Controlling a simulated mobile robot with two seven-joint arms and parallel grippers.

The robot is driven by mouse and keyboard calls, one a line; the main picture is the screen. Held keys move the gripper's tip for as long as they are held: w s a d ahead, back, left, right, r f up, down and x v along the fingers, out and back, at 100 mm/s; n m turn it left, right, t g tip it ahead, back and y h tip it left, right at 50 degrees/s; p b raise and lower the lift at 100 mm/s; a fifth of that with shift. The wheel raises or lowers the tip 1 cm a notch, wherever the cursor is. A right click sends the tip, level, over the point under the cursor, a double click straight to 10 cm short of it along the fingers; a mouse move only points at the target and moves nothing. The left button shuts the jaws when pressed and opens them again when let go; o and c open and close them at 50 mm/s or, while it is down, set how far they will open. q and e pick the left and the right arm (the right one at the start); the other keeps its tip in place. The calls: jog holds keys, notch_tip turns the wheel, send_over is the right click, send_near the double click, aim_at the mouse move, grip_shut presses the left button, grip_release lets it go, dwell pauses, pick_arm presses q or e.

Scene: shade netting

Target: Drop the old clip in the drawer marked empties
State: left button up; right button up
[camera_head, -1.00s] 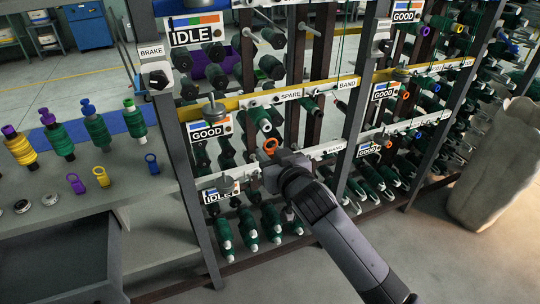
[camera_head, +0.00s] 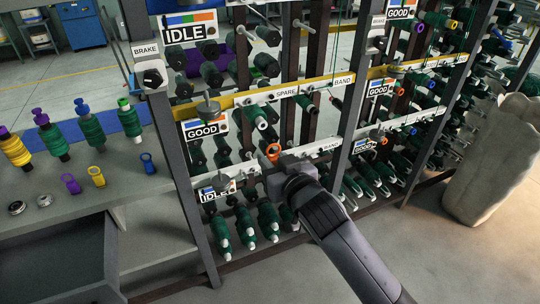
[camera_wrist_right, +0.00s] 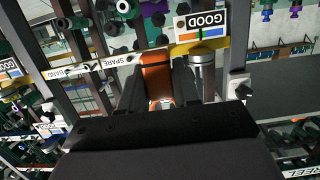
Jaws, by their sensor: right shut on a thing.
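My right gripper (camera_head: 268,168) is shut on an orange clip (camera_head: 273,151), whose ring stands up from the jaws in front of the machine frame. In the right wrist view the orange clip (camera_wrist_right: 157,75) sits between the two dark fingers (camera_wrist_right: 160,88). An open, dark grey drawer or tray (camera_head: 55,262) is at the lower left under the bench. No label reading empties can be made out. My left gripper is not in view.
The bench (camera_head: 140,195) at left holds several bobbins, a purple clip (camera_head: 70,183), a yellow clip (camera_head: 96,176), a blue clip (camera_head: 148,162) and small metal discs. The upright post (camera_head: 180,150) stands between bench and gripper. A pale sack-like bin (camera_head: 490,165) stands at right.

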jog(key=shift+f+v, duration=0.2)
jog(key=shift+v, duration=0.85)
jog(key=shift+f+v, duration=0.2)
jog(key=shift+v, duration=0.8)
jog(key=shift+s+d, duration=0.1)
jog(key=shift+s, duration=0.05)
